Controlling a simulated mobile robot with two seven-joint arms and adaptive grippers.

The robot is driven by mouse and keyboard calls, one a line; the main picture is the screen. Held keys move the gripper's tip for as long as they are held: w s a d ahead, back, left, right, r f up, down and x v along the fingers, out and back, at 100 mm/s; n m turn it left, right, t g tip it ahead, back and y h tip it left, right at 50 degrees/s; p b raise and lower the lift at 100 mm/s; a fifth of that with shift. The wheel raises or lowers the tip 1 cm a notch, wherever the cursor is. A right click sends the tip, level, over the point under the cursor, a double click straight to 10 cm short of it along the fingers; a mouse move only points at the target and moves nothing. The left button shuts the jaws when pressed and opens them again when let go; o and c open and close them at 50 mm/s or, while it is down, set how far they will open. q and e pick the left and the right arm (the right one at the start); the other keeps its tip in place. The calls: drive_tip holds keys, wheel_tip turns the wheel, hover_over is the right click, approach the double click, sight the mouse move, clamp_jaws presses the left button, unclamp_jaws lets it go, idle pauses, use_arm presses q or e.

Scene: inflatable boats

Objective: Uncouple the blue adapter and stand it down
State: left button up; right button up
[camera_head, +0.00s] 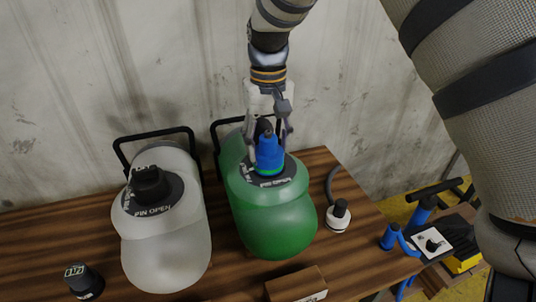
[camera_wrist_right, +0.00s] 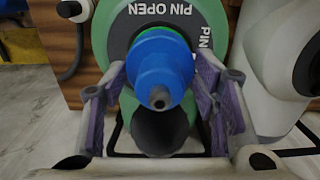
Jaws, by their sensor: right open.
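The blue adapter (camera_head: 268,153) stands upright on the dark valve ring of the green boat (camera_head: 275,232), with a green band at its base. In the right wrist view the adapter (camera_wrist_right: 162,68) is seen nearly end-on, its grey nozzle towards the camera, over a ring (camera_wrist_right: 187,14) lettered "PIN OPEN". My right gripper (camera_head: 269,138) comes down from above and is open. Its fingers with purple pads stand on either side of the adapter; the left finger looks close to it, but I cannot tell whether either touches. My left gripper is not in view.
A white boat (camera_head: 165,245) with a black valve piece (camera_head: 150,184) stands left of the green one. The wooden table (camera_head: 325,175) also holds a black gauge (camera_head: 83,280), a white-based hose fitting (camera_head: 338,217) and a wooden box (camera_head: 297,286). A blue pump (camera_head: 421,214) stands at right.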

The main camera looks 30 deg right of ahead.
drive_tip(key=c, duration=0.8)
drive_tip(key=shift+r+n+p, duration=0.3)
drive_tip(key=shift+n, duration=0.9)
drive_tip(key=shift+f+n, duration=0.25)
drive_tip(key=shift+n, duration=0.55)
drive_tip(key=n, duration=0.4)
drive_tip(key=n, duration=0.4)
